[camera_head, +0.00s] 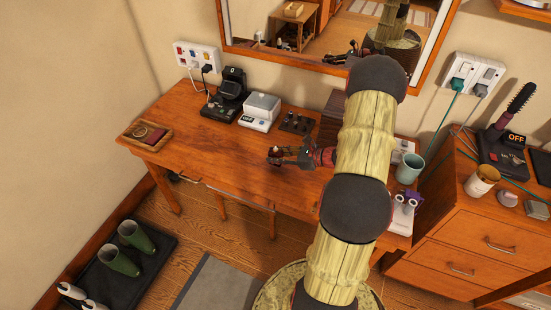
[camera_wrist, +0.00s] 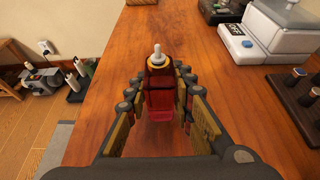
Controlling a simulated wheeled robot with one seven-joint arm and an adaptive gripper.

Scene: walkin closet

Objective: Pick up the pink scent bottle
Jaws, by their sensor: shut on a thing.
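The scent bottle (camera_wrist: 160,92) is between the fingers of my gripper (camera_wrist: 160,95) in the wrist view. It looks deep red to pink, with a gold-coloured collar and a pale nozzle on top. The fingers are shut on it from both sides and hide its flanks. In the head view my gripper (camera_head: 284,156) is over the wooden dressing table (camera_head: 230,160), and the bottle shows small and dark at its tip (camera_head: 274,154). I cannot tell whether its base touches the table top.
Behind stand a white scale-like device (camera_head: 261,111), a black device (camera_head: 228,95) and a dark rack (camera_head: 296,123) with small bottles. A wooden tray (camera_head: 146,134) lies at the left end. A mug (camera_head: 410,169) stands to the right. The table's front middle is clear.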

